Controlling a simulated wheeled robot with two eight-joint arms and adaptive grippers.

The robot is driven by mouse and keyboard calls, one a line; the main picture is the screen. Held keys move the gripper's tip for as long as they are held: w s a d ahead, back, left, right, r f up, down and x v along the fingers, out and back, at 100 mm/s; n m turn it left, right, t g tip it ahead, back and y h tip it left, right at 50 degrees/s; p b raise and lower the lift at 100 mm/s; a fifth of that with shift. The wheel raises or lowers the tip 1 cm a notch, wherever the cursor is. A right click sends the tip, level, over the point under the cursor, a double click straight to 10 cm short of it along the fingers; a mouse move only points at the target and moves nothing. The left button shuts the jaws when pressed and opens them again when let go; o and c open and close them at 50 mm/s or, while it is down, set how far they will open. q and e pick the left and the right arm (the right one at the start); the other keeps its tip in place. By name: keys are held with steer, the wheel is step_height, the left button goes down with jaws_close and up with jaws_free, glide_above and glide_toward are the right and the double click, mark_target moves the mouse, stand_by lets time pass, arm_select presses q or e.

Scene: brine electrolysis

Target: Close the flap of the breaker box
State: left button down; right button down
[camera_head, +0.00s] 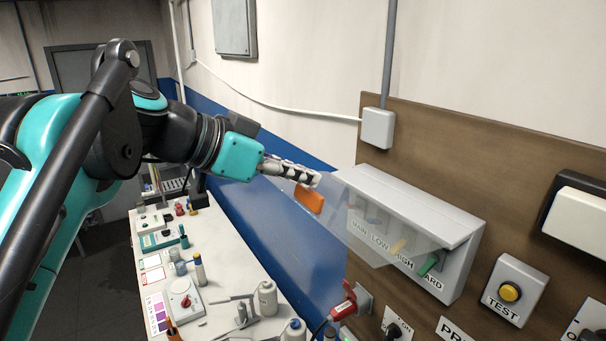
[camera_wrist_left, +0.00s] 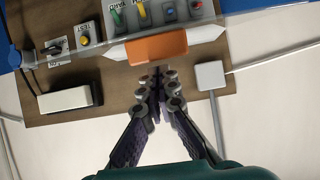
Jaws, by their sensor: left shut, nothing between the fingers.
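The grey breaker box (camera_head: 440,222) is mounted on the brown board at right, with labelled switches on its front. Its clear flap (camera_head: 350,212) stands open, sticking out from the box toward the left. An orange tab (camera_head: 309,199) sits on the flap's outer edge. My left gripper (camera_head: 316,179) is shut and empty, with its fingertips just above the tab; contact cannot be told. In the left wrist view, the closed fingertips (camera_wrist_left: 157,73) point at the orange tab (camera_wrist_left: 157,47), with the box's switches beyond. My right gripper is out of view.
A yellow TEST button box (camera_head: 509,292) and a red plug (camera_head: 344,306) are near the box. A grey junction box (camera_head: 378,128) with conduit is above it. A white bench (camera_head: 220,255) with bottles and instruments stands below left.

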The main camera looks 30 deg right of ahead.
arm_select(q)
steer(key=shift+f, duration=0.1)
step_height(320, 180, down, 19)
steer(key=a+h+b, duration=0.2)
steer(key=h+b, duration=0.8)
steer(key=b, duration=1.2)
steer(key=w+d+f+h+b, duration=0.1)
steer(key=d+f+h+b, duration=0.1)
steer(key=d+f+b, duration=0.4)
steer(key=d+f, duration=0.5)
steer(key=d, duration=0.4)
steer(key=shift+f+t, duration=0.35)
steer(key=shift+t, duration=0.05)
